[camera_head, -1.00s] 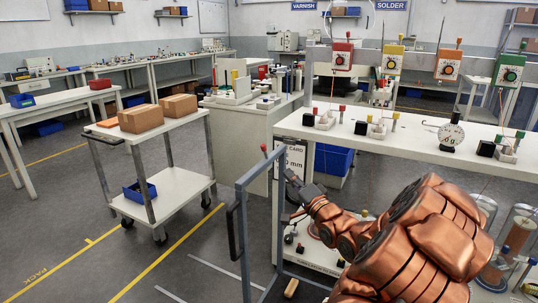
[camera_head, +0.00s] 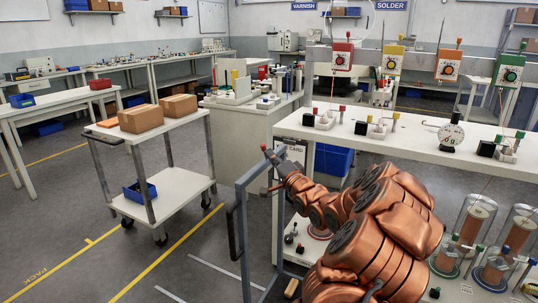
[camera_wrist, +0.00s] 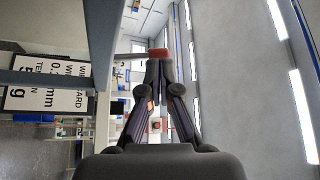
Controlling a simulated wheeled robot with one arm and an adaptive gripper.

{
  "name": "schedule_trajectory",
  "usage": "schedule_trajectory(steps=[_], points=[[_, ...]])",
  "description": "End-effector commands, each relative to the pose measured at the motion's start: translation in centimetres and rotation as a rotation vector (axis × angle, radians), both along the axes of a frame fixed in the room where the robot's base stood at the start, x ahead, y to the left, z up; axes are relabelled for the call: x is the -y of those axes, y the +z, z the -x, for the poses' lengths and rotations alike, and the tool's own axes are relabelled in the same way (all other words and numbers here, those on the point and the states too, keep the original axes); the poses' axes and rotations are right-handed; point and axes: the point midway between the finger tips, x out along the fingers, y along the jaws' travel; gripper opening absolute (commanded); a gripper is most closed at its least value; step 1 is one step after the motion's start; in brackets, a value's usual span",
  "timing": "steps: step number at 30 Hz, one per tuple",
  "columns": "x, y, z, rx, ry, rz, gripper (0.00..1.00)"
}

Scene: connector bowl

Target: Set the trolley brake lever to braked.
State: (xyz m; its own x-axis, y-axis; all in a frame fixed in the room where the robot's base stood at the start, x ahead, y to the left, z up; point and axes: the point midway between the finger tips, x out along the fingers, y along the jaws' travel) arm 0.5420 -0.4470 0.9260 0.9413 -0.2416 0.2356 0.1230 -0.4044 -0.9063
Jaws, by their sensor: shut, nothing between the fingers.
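The lever's red knob (camera_head: 264,148) shows just above the top of a blue-grey upright frame (camera_head: 243,215). In the wrist view the red knob (camera_wrist: 158,53) sits on a grey metal rod (camera_wrist: 131,57) that comes in from the left. My gripper (camera_head: 273,158) is beside the knob, with its fingertips close to it. In the wrist view my gripper (camera_wrist: 158,75) has its fingers together, with the knob just beyond the tips and nothing held between them. Whether the tips touch the knob I cannot tell. Much of the rod is hidden in the head view.
A white card (camera_wrist: 45,98) hangs left of my fingers in the wrist view. A long white bench (camera_head: 410,150) with small fixtures stands to the right. A two-shelf trolley (camera_head: 175,185) with cardboard boxes stands left. Floor between it and the frame is clear.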

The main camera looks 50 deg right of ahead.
Motion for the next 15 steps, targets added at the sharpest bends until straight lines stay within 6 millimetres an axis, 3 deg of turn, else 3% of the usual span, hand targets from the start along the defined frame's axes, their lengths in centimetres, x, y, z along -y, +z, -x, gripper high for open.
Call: schedule_trajectory(steps=[6,15], points=[[0.39,0.28,-1.18,-0.001,-0.002,0.001,0.0],[0.43,0.32,-1.36,-0.001,-0.001,0.001,0.0]])
